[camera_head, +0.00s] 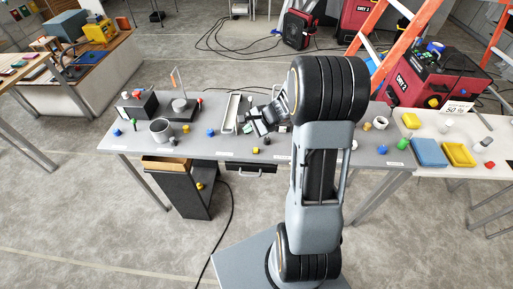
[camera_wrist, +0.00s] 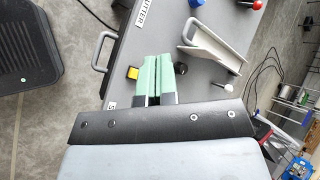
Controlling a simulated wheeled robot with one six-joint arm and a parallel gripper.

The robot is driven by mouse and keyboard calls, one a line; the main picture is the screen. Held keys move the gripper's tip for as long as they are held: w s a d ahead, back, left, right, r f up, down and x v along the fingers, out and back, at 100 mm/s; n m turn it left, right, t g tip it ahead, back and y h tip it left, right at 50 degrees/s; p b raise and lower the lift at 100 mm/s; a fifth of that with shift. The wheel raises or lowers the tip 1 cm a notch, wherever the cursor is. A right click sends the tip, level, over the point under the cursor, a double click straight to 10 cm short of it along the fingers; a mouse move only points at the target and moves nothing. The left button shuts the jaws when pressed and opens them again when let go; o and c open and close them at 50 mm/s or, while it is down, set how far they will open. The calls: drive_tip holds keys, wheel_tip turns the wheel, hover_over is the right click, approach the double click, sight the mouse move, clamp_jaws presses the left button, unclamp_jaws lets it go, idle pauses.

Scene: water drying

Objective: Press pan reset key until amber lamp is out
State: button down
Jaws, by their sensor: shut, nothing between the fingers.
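My gripper (camera_wrist: 158,78) shows two pale green fingers closed together, with nothing between them, above the grey bench top. In the head view my gripper (camera_head: 258,127) is over the middle of the bench, partly hidden by its own wrist parts. A small yellow block with a dark base (camera_wrist: 133,72) is just left of the fingertips in the wrist view. A black round knob (camera_wrist: 180,68) is just right of them. I cannot tell whether either is touched. No part is clearly readable as the pan reset key or the amber lamp, and no lit lamp can be made out.
A white tray (camera_wrist: 212,48) lies right of my gripper in the wrist view. A drawer handle (camera_wrist: 102,50) juts from the bench's front edge.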

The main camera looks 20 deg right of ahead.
drive_tip(key=d+f+m, duration=0.1)
drive_tip(key=w+d+f+m, duration=0.1)
drive_tip(key=w+d+f+m+t, duration=0.1)
drive_tip(key=shift+d+f, duration=0.3)
drive_tip(key=shift+f, duration=0.1)
drive_tip(key=shift+f, duration=0.15)
drive_tip(key=b, duration=0.4)
hover_over(256, 150)
wheel_tip(256, 150, down, 7)
drive_tip(key=shift+r, duration=0.1)
drive_tip(key=shift+f+b, duration=0.85)
drive_tip(key=shift+b, duration=0.25)
drive_tip(key=shift+f, duration=0.1)
idle(1.0)
drive_tip(key=shift+f+b, duration=0.35)
drive_tip(key=shift+b, duration=0.25)
